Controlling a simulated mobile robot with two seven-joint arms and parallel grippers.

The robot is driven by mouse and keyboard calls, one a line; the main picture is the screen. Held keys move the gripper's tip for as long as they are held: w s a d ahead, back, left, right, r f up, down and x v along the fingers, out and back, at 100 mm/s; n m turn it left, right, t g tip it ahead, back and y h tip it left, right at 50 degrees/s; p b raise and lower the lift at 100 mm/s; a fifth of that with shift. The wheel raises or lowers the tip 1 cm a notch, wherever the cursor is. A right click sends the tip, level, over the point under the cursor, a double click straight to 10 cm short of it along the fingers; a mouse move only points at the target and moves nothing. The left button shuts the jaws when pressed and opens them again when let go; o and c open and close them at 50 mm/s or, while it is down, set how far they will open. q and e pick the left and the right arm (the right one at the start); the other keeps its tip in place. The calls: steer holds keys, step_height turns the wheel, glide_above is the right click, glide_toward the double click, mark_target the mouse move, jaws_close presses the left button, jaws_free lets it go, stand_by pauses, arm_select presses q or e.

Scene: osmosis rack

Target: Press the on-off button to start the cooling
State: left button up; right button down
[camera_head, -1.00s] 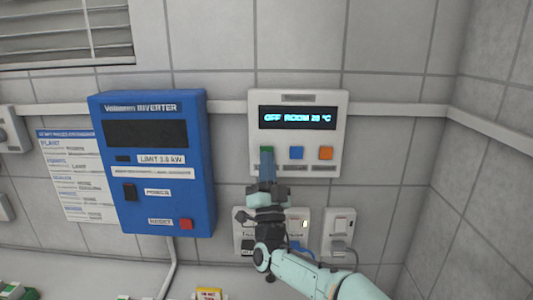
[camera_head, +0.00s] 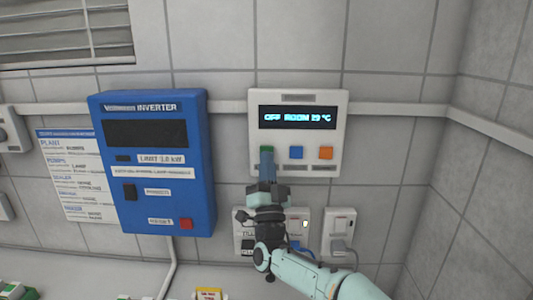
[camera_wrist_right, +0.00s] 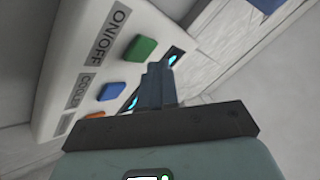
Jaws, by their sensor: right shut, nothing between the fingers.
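The white cooling control panel (camera_head: 340,130) hangs on the tiled wall, and its display (camera_head: 297,117) reads "OFF ROOM" with a temperature in °C. Below the display are a green button (camera_head: 266,151), a blue button (camera_head: 296,152) and an orange button (camera_head: 326,152). In the right wrist view the green button (camera_wrist_right: 140,48) sits beside the label "ON/OFF" (camera_wrist_right: 110,37). My right gripper (camera_head: 267,155) is shut and empty, its fingertips at the lower part of the green button in the head view. In the wrist view the fingertips (camera_wrist_right: 157,70) appear beside the green button; contact cannot be told. My left gripper is not in view.
A blue inverter box (camera_head: 203,150) with a dark screen and a red reset button hangs left of the panel. Sockets and a switch (camera_head: 340,225) are on the wall below the panel. A side wall (camera_head: 490,180) closes off the right.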

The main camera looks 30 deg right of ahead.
stand_by(0.7)
steer(key=shift+w+d, duration=0.2)
steer(key=shift+w, duration=0.15)
steer(key=shift+w+d, duration=0.2)
steer(key=shift+w, duration=0.15)
stand_by(0.5)
steer(key=shift+b, duration=0.3)
steer(key=shift+s+a+b, duration=0.4)
steer(key=shift+s+b, duration=0.3)
steer(key=shift+b, duration=0.25)
